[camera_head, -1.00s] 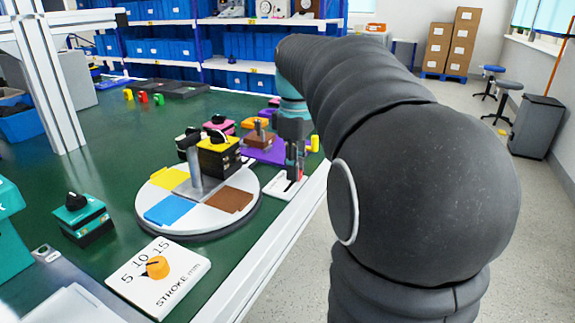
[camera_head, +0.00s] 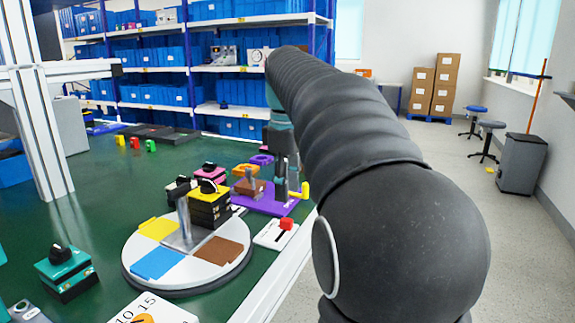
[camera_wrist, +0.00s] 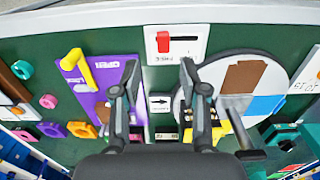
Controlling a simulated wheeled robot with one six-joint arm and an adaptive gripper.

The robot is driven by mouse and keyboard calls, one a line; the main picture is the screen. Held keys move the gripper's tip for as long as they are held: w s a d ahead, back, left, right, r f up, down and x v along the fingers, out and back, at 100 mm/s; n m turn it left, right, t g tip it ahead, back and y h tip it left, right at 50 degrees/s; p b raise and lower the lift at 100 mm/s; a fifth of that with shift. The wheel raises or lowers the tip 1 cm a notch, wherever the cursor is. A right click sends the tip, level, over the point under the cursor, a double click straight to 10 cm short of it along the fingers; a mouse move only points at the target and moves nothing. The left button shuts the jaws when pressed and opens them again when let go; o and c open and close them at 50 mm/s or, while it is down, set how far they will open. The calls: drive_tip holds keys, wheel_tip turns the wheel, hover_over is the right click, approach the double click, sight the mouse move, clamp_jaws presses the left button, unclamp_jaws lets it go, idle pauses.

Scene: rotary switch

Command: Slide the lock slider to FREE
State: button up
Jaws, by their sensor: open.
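The lock slider is a red knob (camera_head: 286,224) on a white plate (camera_head: 268,239) near the table's right edge. In the wrist view the red knob (camera_wrist: 163,42) sits at the left end of a dark slot on the white plate (camera_wrist: 177,55); small lettering is below it, too small to read surely. My gripper (camera_head: 287,192) hangs beyond the plate, in front of the purple board, apart from the slider. In the wrist view my gripper (camera_wrist: 157,68) has its two fingers spread with nothing between them, and the plate lies past the fingertips.
A purple board (camera_head: 263,203) with a yellow handle (camera_head: 305,189) stands behind the plate. A round white turntable (camera_head: 145,262) with coloured sectors and a yellow-topped black block (camera_head: 208,208) is to the left. An orange dial on a white card (camera_head: 160,306) is at the front.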

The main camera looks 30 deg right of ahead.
drive_tip(key=shift+r, duration=2.5)
